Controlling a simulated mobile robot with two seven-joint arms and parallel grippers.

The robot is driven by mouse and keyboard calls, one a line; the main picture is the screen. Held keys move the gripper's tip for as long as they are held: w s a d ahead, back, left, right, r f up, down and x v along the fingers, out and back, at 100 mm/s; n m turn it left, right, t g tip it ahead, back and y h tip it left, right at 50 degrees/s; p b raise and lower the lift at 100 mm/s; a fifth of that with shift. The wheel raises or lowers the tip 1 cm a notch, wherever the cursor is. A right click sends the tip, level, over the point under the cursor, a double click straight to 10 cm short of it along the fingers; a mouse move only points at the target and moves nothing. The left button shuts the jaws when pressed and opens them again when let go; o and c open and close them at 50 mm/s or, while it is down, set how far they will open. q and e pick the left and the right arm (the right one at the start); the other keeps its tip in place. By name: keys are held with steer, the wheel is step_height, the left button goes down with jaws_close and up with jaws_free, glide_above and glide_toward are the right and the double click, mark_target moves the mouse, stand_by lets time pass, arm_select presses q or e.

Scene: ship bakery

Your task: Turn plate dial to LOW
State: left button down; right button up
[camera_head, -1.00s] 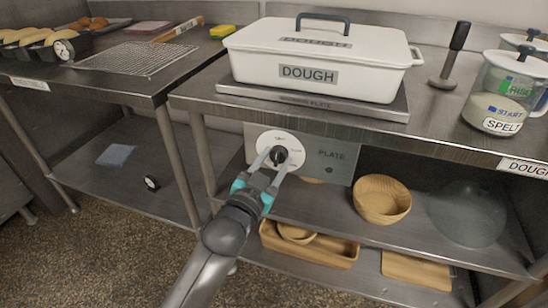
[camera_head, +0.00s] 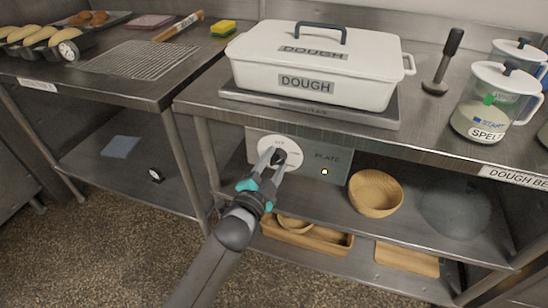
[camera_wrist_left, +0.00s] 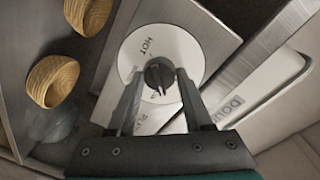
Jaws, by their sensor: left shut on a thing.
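The plate dial (camera_head: 265,142) is a white disc with a black knob (camera_head: 280,156), on the grey panel marked PLATE (camera_head: 335,158) below the counter edge. My left gripper (camera_head: 275,162) is shut on the knob, with one finger on each side. In the left wrist view the knob (camera_wrist_left: 158,75) sits between the fingertips, and the word HOT shows on the disc (camera_wrist_left: 150,38). The other dial markings are too small or covered to read. A small lamp (camera_head: 324,171) on the panel glows. My right gripper is not in view.
A white DOUGH box (camera_head: 350,70) stands on the hot plate slab (camera_head: 390,118) above the panel. A wooden bowl (camera_head: 376,193) sits on the shelf right of the panel. SPELT jug (camera_head: 470,120) and masher (camera_head: 440,75) stand on the counter's right. Floor in front looks clear.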

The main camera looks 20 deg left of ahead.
arm_select(q)
steer(key=shift+m+p, duration=0.45)
steer(key=shift+m, duration=0.75)
steer(key=shift+m+y+p, duration=0.3)
steer(key=shift+m, duration=0.9)
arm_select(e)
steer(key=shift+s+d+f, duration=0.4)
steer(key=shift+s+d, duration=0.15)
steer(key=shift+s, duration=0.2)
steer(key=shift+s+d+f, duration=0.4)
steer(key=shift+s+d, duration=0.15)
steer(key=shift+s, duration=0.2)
arm_select(q)
steer(key=shift+m, duration=0.3)
steer(key=shift+c, duration=1.6)
jaws_free()
steer(key=shift+s, duration=0.55)
steer(key=s+r+p, duration=0.1)
steer(key=s+p, duration=0.1)
steer(key=s, duration=1.2)
steer(key=shift+a, duration=0.4)
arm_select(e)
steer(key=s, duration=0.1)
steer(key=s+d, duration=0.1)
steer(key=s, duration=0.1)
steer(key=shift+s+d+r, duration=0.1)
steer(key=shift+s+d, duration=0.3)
